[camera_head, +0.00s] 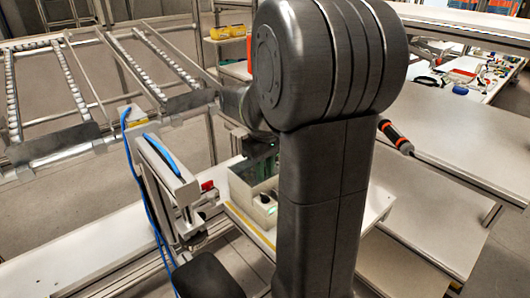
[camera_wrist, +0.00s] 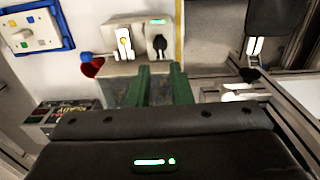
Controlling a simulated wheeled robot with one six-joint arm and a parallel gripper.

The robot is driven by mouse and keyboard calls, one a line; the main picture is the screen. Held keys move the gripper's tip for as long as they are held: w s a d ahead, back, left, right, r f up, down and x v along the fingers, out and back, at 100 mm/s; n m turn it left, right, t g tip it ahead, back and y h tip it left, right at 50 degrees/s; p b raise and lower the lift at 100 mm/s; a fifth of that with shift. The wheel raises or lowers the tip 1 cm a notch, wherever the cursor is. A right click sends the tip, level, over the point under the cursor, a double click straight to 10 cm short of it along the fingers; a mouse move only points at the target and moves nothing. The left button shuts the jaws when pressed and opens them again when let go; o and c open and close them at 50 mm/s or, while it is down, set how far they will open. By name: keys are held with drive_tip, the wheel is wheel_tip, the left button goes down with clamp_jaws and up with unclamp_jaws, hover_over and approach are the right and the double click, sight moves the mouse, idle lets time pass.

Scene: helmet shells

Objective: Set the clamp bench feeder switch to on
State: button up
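In the wrist view, a pale switch box (camera_wrist: 140,25) stands ahead of my gripper (camera_wrist: 162,72). It carries a white switch plate with a yellow spot (camera_wrist: 125,42) on the left and a black switch (camera_wrist: 160,45) on the right, below a small green light. I cannot read which is the feeder switch, or its setting. My gripper's two green fingers are apart with nothing held between them, their tips just short of the box in the picture. In the head view, my arm partly hides a pale box with dark knobs (camera_head: 262,212) and the gripper area.
A red and blue knob (camera_wrist: 91,66) sits left of the fingers. A blue-framed button panel (camera_wrist: 37,30) and a dark display box (camera_wrist: 62,112) are farther left. In the head view, a metal clamp frame with blue cable (camera_head: 168,180) stands left of the pale box.

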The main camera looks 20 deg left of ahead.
wheel_tip(320, 180, up, 6)
hover_over(265, 196)
drive_tip(key=shift+w+r, duration=0.1)
drive_tip(key=shift+r, duration=0.1)
idle(0.4)
wheel_tip(265, 196, down, 14)
idle(0.5)
drive_tip(key=shift+r, duration=0.1)
drive_tip(key=m+b, duration=0.1)
drive_tip(key=m, duration=0.2)
drive_tip(key=shift+m, duration=0.4)
drive_tip(key=shift+m+b, duration=0.35)
drive_tip(key=shift+m, duration=1.15)
idle(0.4)
idle(0.4)
